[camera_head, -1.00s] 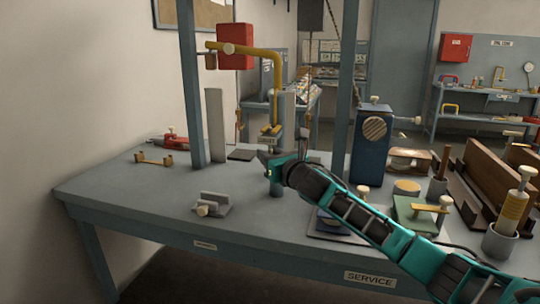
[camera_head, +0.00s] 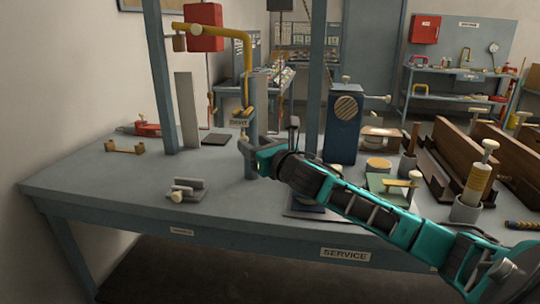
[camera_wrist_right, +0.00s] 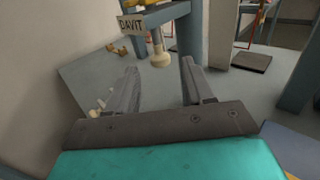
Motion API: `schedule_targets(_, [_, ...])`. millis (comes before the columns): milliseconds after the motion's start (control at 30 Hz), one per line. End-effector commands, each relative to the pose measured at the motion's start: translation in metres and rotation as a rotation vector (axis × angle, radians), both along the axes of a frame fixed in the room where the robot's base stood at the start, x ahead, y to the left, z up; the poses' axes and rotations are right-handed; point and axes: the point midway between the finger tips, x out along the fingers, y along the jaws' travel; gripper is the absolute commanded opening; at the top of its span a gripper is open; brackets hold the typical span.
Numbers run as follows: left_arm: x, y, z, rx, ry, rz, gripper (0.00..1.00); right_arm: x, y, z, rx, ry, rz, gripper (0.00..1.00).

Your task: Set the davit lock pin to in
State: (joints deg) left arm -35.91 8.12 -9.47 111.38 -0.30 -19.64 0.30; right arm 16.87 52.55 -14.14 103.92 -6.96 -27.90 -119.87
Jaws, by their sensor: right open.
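The yellow davit (camera_head: 248,75) stands on a blue-grey post toward the back of the bench, with a DAVIT label (camera_head: 240,121) at its base. In the right wrist view the label (camera_wrist_right: 131,24) sits beside a cream-knobbed pin (camera_wrist_right: 160,57), which I take for the lock pin. Its knob hangs below the bracket, just beyond and between the fingertips; I see no contact. How far the pin is in cannot be told. My right gripper (camera_wrist_right: 160,75) is open and empty; in the head view it (camera_head: 252,147) is at the davit post, the pin hidden. My left gripper is not in view.
A blue box (camera_head: 343,130) with a round grille stands right of the davit. A grey clamp-like block (camera_head: 187,190) lies near the bench's front left. A steel upright (camera_head: 160,80) rises left of the davit. The front left of the bench (camera_head: 100,185) is mostly clear.

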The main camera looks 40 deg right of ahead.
Motion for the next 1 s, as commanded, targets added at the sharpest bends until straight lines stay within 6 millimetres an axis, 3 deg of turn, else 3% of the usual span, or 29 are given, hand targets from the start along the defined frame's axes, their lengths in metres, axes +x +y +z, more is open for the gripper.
schedule_targets(200, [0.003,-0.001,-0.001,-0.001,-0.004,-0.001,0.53,-0.033,0.003,-0.002,-0.004,0.002,0.002,0.52])
schedule_targets(400, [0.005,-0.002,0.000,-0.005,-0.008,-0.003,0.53,-0.054,0.004,-0.001,-0.001,0.002,0.000,0.52])
schedule_targets(633, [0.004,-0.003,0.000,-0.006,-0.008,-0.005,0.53,-0.065,0.006,0.000,-0.001,-0.001,0.001,0.52])
schedule_targets(1000, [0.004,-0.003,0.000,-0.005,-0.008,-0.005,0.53,-0.066,0.006,0.001,-0.001,-0.001,0.000,0.52])
